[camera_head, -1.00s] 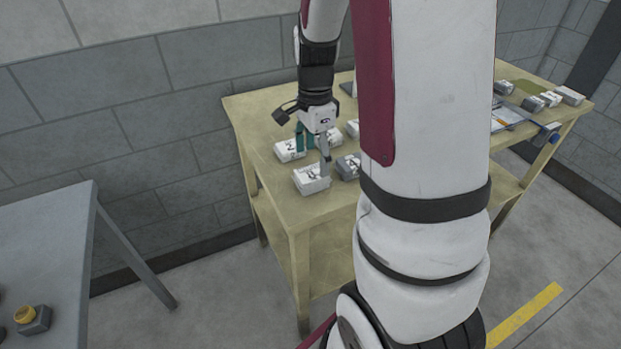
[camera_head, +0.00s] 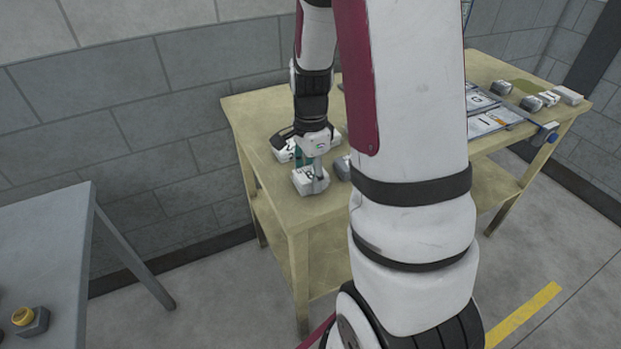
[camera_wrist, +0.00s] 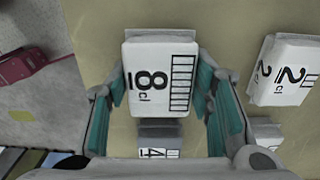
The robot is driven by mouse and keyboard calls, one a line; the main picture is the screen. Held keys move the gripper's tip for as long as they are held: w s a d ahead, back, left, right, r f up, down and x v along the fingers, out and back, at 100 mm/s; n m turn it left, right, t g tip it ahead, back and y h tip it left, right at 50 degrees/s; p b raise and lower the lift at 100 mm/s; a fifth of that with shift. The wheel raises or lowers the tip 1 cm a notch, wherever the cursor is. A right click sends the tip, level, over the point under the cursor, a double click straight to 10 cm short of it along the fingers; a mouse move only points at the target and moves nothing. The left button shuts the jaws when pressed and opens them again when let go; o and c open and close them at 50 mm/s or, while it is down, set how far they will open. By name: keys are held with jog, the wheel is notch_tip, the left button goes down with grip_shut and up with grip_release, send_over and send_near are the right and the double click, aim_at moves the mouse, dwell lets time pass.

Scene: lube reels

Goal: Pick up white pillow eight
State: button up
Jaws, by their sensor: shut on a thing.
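White pillow eight (camera_wrist: 158,85) is a white block with a black "8" and a striped panel on top. It fills the space between my fingers in the wrist view. In the head view this white block (camera_head: 309,185) is at the near left end of the wooden table (camera_head: 285,212). My gripper (camera_head: 309,169) points down over it and is shut on it, with a teal-lined finger on either side. Whether the block touches the table cannot be told for sure.
A white block marked "2" (camera_wrist: 290,72) lies to the right in the wrist view. A grey block marked "4" (camera_wrist: 160,138) lies just below pillow eight. Trays (camera_head: 490,117) and small blocks (camera_head: 548,98) occupy the table's right end. A grey table (camera_head: 45,240) stands left.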

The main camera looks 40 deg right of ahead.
jog(key=shift+r, duration=0.4)
jog(key=r, duration=0.3)
jog(key=shift+s, duration=0.3)
jog(key=s+d+r, duration=0.1)
jog(key=s+d, duration=0.2)
jog(key=s, duration=1.2)
jog(key=shift+d, duration=0.2)
